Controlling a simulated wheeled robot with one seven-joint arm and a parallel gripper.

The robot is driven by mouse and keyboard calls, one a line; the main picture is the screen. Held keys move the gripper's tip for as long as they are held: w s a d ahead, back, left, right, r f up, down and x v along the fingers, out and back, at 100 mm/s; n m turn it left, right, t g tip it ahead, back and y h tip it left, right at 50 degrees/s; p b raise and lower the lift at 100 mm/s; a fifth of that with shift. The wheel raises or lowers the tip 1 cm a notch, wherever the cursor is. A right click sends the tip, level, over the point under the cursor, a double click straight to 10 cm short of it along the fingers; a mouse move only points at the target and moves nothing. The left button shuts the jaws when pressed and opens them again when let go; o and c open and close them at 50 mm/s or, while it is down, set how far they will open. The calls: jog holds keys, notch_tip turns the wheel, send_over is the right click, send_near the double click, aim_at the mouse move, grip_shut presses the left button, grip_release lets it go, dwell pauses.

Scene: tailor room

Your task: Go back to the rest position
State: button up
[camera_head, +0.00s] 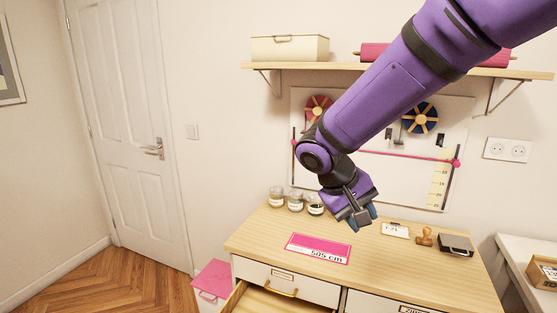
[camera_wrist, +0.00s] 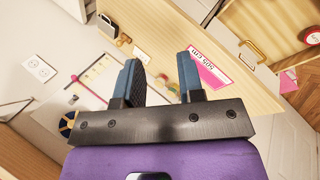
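My gripper (camera_head: 360,217) hangs from my purple arm above the wooden dresser top (camera_head: 258,240), in front of the wall board. In the wrist view its two blue fingers (camera_wrist: 160,82) stand apart with nothing between them. A pink label reading "505 cm" (camera_head: 318,248) lies flat on the dresser, to the left of and below the gripper in the head view. It also shows in the wrist view (camera_wrist: 195,58), just right of the fingers. My gripper does not touch the label or the dresser top.
Several small jars (camera_head: 295,202), a white card (camera_head: 395,230), a wooden stamp (camera_head: 425,237) and a black case (camera_head: 456,244) sit on the dresser. Its left drawer (camera_head: 262,300) is pulled out. A shelf (camera_head: 345,69) carries a cream box (camera_head: 290,48). A white table (camera_head: 510,255) stands right.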

jog(key=s+d+r+m+t+y, duration=0.1)
jog(key=s+d+r+y, duration=0.1)
jog(key=s, duration=0.4)
jog(key=s+d+r+m+t+y, duration=0.1)
jog(key=s+d+r+t+y, duration=0.1)
jog(key=s+d+r, duration=0.3)
jog(key=s+d+r+t+y, duration=0.1)
jog(key=s+d+r, duration=0.3)
jog(key=s, duration=0.5)
jog(key=shift+s+d+r+m+y, duration=0.2)
jog(key=shift+d+m+y, duration=0.3)
jog(key=shift+d, duration=0.9)
jog(key=shift+c, duration=0.4)
dwell(1.2)
